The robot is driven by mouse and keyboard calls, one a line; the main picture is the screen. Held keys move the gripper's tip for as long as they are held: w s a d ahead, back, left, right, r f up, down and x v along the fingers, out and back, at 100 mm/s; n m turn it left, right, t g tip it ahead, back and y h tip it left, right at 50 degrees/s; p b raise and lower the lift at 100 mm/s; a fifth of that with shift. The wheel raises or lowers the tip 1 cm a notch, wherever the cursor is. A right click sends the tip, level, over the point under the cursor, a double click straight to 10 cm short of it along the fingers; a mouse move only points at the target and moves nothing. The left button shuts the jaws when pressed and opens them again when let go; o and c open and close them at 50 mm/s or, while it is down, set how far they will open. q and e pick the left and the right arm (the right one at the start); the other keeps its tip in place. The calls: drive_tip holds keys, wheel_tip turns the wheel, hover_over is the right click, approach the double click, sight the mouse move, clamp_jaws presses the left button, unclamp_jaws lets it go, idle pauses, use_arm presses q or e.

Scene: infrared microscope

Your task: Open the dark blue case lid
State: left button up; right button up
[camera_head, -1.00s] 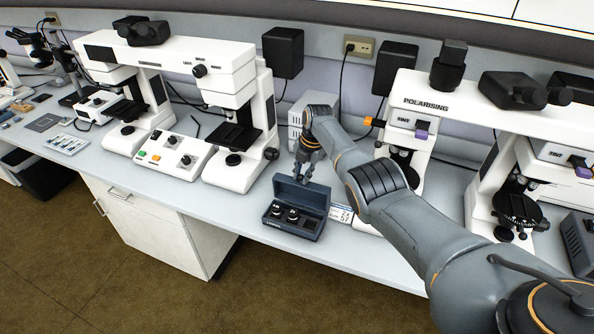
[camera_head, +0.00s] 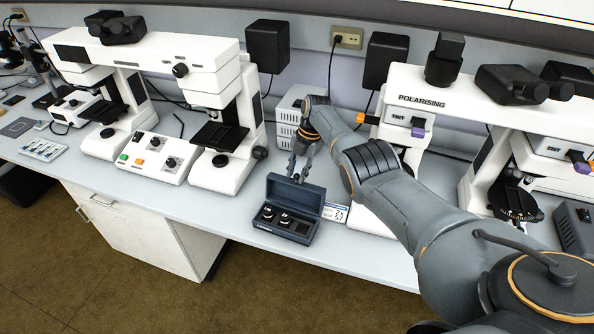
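The dark blue case (camera_head: 286,226) stands near the front edge of the bench with its lid (camera_head: 296,194) raised upright at the back. Inside it are two round black-and-silver parts and darker empty-looking slots at the right. My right gripper (camera_head: 296,178) is just behind and above the lid's top edge, fingers pointing down and apart. I cannot tell whether a fingertip touches the lid. The gripper holds nothing that I can see. My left gripper is not in view.
A white microscope (camera_head: 210,55) with a control box (camera_head: 158,157) stands left of the case. A polarising microscope (camera_head: 440,105) stands to the right, behind my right arm. A small white-blue card (camera_head: 335,212) lies right of the case. The bench's front edge is close.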

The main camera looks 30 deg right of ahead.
drive_tip(key=shift+o, duration=0.9)
drive_tip(key=shift+w, duration=0.15)
drive_tip(key=shift+r, duration=0.2)
drive_tip(key=v, duration=1.1)
drive_tip(key=shift+r, duration=0.3)
drive_tip(key=shift+f, duration=0.1)
